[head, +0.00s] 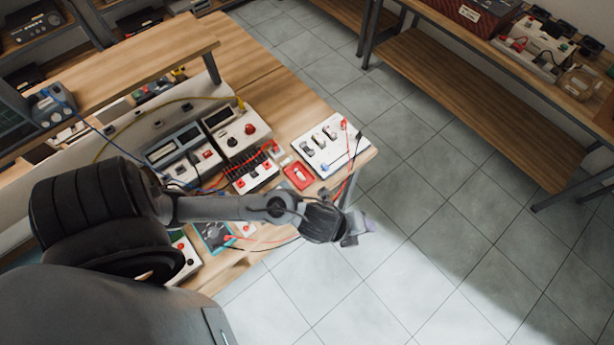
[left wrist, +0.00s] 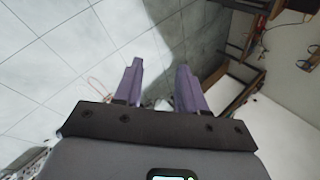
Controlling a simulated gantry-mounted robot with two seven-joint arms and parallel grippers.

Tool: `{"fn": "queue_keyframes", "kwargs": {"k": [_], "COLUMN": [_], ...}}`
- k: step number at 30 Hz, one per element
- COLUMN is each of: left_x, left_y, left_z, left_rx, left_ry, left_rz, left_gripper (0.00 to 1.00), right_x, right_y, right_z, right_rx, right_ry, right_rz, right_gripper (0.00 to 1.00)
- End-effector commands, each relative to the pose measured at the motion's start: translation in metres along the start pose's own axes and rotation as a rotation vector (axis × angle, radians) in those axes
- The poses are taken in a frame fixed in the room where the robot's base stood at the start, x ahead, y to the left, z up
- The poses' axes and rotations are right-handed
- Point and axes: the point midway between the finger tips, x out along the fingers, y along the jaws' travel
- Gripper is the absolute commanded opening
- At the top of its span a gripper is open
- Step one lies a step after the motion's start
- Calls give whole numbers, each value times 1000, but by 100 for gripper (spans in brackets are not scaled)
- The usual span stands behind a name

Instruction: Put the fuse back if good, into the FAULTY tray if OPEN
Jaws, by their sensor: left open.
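My left gripper (head: 358,229) hangs past the table's right edge, above the tiled floor. In the left wrist view its two purple fingers (left wrist: 160,72) stand apart with nothing between them. A small red tray (head: 299,175) lies on the table; I cannot read a label on it. A white board (head: 330,144) with several dark and metallic parts lies beside it at the table corner. I cannot pick out the fuse for certain. A blue-faced meter (head: 214,236) is partly hidden beneath my left arm. My right gripper is not in view.
Instruments (head: 236,127) and a terminal block with red wires (head: 252,170) crowd the wooden table (head: 270,92). Thin leads run near the table's right edge, close to my arm. A second bench (head: 455,85) stands at upper right. The floor (head: 430,210) between is clear.

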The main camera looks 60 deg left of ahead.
Motion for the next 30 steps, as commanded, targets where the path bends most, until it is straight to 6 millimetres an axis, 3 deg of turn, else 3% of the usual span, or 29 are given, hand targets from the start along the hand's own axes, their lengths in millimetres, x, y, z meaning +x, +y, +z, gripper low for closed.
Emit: {"fn": "queue_keyframes", "kwargs": {"k": [1,3,6,9,12,18,30], "left_x": [-12,-28,-48,-64,-76,-84,-92], "left_y": [9,24,50,74,91,102,95], "left_z": [1,10,21,28,31,33,34], "left_rx": [-277,-634,-1061,-1375,-1578,-1716,-1711], "left_ry": [-26,-81,-166,-244,-304,-348,-347], "left_rz": [27,68,125,170,199,216,215], "left_gripper": [41,41,41,41,41,41,41], "right_x": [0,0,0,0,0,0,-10], "right_y": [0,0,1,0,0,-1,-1], "right_z": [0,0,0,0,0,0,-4], "right_rx": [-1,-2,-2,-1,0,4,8], "right_ry": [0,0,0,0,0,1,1], "right_rz": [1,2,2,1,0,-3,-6], "right_gripper": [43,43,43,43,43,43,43]}}
